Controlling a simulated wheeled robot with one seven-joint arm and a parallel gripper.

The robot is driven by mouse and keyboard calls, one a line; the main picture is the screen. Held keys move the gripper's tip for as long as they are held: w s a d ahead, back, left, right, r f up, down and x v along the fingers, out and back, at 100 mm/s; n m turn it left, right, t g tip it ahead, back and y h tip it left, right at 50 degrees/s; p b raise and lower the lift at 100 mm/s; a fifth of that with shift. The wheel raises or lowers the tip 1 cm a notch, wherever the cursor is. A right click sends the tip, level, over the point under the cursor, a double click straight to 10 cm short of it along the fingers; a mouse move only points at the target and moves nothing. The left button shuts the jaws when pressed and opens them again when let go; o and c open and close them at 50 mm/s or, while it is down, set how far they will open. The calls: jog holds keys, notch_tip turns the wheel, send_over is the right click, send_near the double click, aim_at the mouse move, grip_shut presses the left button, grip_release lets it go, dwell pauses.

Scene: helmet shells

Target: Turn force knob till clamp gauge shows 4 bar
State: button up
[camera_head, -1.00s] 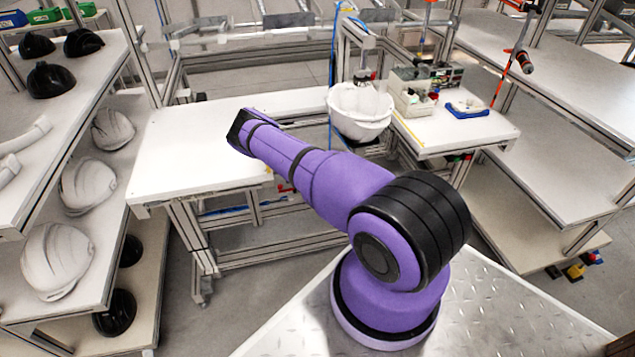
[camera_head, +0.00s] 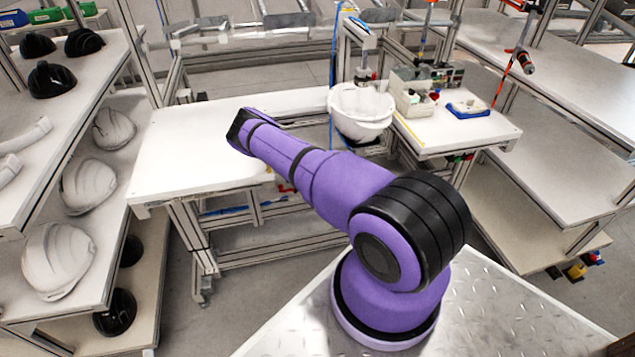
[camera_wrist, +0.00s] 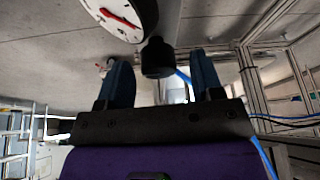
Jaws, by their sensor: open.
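My gripper (camera_wrist: 161,72) is open in the wrist view, with its two dark blue fingers apart. A black cylindrical knob (camera_wrist: 157,59) shows in the gap between the fingertips; I cannot tell whether either finger touches it. Just above it is a round gauge (camera_wrist: 118,14) with a white dial, black rim and red needle. The top of the dial is cut off and the reading is too small to tell. In the head view my purple arm reaches toward the upper left, and my gripper does not show there. A white helmet shell (camera_head: 360,112) sits under the clamp fixture (camera_head: 366,58).
A white workbench (camera_head: 190,150) is left of the shell. A control box (camera_head: 410,88) and a blue tray (camera_head: 468,110) stand to its right. Shelves at left hold white shells (camera_head: 58,260) and black shells (camera_head: 52,80). Aluminium frame posts (camera_wrist: 250,85) rise right of my gripper.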

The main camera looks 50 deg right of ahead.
jog(key=v, duration=1)
jog(key=shift+a+r, duration=0.15)
jog(key=shift+r, duration=0.05)
